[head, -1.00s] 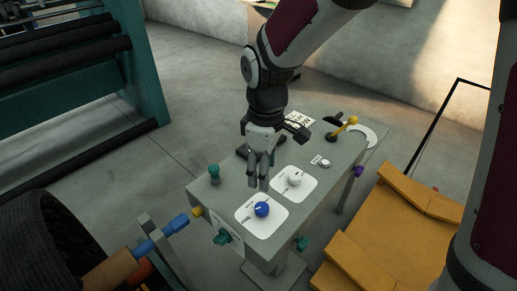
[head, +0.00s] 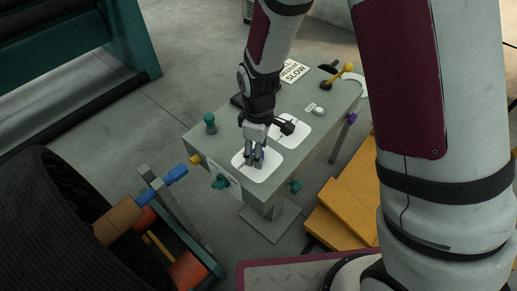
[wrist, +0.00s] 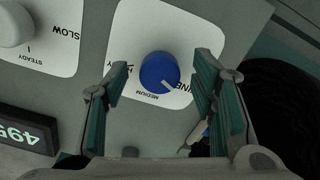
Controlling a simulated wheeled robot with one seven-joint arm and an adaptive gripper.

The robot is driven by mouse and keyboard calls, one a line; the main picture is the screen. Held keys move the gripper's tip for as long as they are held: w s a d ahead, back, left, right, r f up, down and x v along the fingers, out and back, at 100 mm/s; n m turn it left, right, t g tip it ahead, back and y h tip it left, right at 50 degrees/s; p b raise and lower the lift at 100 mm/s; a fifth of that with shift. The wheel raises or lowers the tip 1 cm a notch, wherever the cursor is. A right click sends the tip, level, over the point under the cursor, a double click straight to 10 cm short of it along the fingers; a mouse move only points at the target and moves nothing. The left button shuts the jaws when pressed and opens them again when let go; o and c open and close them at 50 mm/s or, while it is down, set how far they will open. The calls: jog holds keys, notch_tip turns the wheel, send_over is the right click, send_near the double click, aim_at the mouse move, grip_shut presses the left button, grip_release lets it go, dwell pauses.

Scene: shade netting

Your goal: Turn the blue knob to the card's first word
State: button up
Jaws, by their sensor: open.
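The blue knob (wrist: 158,70) sits on a white plate (wrist: 135,20) in the wrist view. Its white pointer mark aims lower right, between the label MEDIUM and a partly hidden label ending in INE. A third label at left is hard to read. My gripper (head: 254,163) is open over this plate, its fingers on either side of the knob in the wrist view, with gaps visible; contact cannot be told. In the head view the fingers mostly hide the knob. The card (head: 294,70) lies at the bench's far end; one line looks like SLOW, the other is unclear.
A white knob (wrist: 14,26) has its own plate with SLOW and STEADY. A display (wrist: 28,131) shows 495. A black roll (head: 60,220) stands at left, yellow boards (head: 345,205) at right.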

jog(key=shift+f, duration=0.2)
jog(key=c, duration=1.1)
jog(key=shift+c, duration=0.2)
jog(key=m+p, duration=0.2)
jog(key=m, duration=0.4)
jog(key=shift+s+a+r+m, duration=0.1)
jog(key=shift+m, duration=0.2)
jog(key=m+p, duration=0.1)
jog(key=m, duration=0.5)
jog(key=shift+a+p, duration=0.1)
jog(key=shift+p, duration=0.2)
